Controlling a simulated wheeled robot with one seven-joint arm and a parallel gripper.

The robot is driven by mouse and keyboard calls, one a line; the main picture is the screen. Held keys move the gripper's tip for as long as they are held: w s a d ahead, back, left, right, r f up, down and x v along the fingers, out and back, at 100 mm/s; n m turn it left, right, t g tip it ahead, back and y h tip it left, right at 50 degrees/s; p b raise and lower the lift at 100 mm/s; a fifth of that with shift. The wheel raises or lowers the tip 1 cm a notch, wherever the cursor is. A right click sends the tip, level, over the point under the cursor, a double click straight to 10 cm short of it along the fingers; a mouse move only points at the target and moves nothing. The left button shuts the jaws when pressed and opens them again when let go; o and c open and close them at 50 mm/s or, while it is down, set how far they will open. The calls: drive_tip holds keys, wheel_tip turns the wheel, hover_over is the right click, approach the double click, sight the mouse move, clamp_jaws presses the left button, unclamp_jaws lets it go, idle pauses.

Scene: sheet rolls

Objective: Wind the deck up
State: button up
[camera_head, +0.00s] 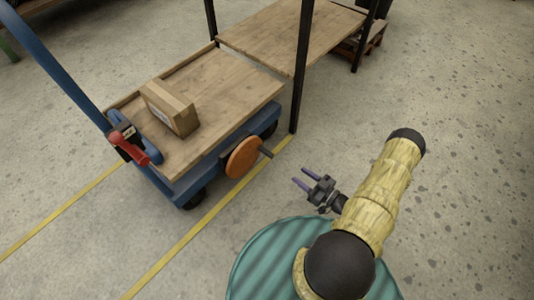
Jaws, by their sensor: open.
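The deck (217,105) is a wooden platform on a blue wheeled cart, at the left of the head view. A cardboard box (170,107) sits on its left part. An orange round wheel (242,158) is mounted on the cart's near side, with a dark handle (265,151) sticking out to the right. My gripper (300,179) is open and empty, to the right of and nearer than the orange wheel, apart from it. Its two purple-tinted fingers point left, toward the wheel.
A red lever (129,147) is at the cart's left end by the blue push bar (57,65). A wooden shelf (293,35) with black posts (302,66) stands just beyond the cart. Yellow lines (208,217) mark the floor. The concrete floor at right is clear.

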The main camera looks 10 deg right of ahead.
sight(269, 153)
drive_tip(key=b+x, duration=0.7)
drive_tip(key=x, duration=0.9)
drive_tip(key=shift+w+f, duration=0.15)
drive_tip(key=shift+f, duration=0.05)
drive_tip(key=shift+w+a+r+b, duration=0.15)
drive_tip(key=shift+w+a+b, duration=0.25)
drive_tip(key=shift+w, duration=0.1)
clamp_jaws()
